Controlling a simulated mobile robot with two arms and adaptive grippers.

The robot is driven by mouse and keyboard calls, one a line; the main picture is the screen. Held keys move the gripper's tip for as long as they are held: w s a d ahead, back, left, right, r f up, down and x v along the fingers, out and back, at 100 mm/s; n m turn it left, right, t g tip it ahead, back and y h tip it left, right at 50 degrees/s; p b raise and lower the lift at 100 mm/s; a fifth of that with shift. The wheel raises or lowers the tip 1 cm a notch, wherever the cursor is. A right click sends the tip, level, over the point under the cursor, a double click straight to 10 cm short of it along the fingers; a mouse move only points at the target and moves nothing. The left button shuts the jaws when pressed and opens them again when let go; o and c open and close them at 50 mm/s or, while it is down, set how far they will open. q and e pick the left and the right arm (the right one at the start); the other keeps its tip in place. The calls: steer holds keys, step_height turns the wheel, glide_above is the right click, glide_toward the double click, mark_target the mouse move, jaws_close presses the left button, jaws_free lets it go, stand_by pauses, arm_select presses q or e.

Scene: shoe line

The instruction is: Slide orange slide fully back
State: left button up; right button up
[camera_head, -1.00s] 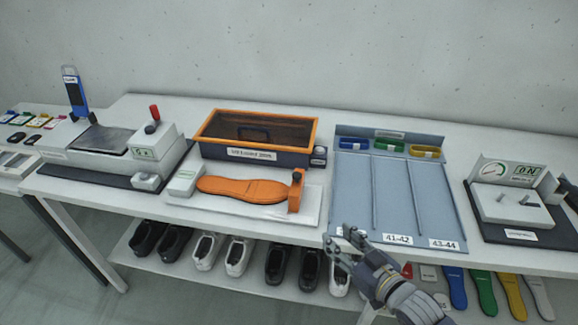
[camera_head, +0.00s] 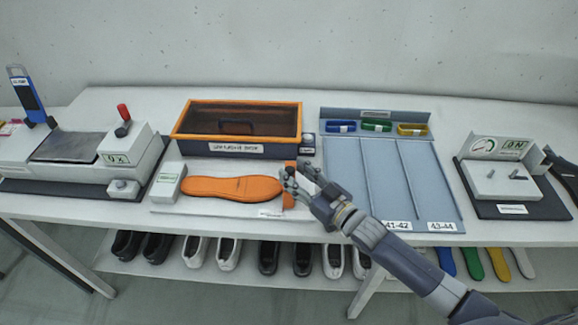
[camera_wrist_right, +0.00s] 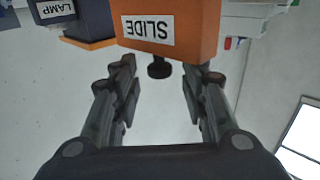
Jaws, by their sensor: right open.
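The orange slide (camera_head: 289,198) stands at the right end of the white measuring base (camera_head: 215,213), just right of the toe of an orange insole (camera_head: 232,188). My right gripper (camera_head: 296,176) is at the slide and hides part of it. In the right wrist view the slide (camera_wrist_right: 200,22) shows a SLIDE label and a dark knob (camera_wrist_right: 159,68) below it. The right gripper (camera_wrist_right: 158,82) is open there, with one finger on each side of the knob and gaps between. My left gripper is in neither view.
A grey block (camera_head: 168,186) sits at the insole's heel. An orange-rimmed box (camera_head: 195,146) stands behind the base. A blue-grey sorting tray (camera_head: 345,185) lies to the right. Several shoes stand on the shelf below.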

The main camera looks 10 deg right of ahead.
steer(key=shift+x, duration=0.9)
steer(key=shift+w+a, duration=0.1)
steer(key=shift+w, duration=0.15)
steer(key=shift+w+a, duration=0.1)
steer(key=shift+w, duration=0.05)
steer(key=c, duration=0.4)
jaws_close()
steer(key=shift+d, duration=0.35)
steer(key=d, duration=0.1)
steer(key=s+d, duration=0.1)
steer(key=d, duration=0.1)
steer(key=shift+s+d+f, duration=0.1)
steer(key=shift+s+d, duration=0.05)
steer(key=shift+d, duration=0.3)
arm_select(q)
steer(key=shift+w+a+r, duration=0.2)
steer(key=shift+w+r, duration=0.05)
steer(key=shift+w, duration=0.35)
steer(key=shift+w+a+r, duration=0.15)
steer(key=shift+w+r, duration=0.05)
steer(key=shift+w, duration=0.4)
arm_select(e)
steer(key=shift+f, duration=0.1)
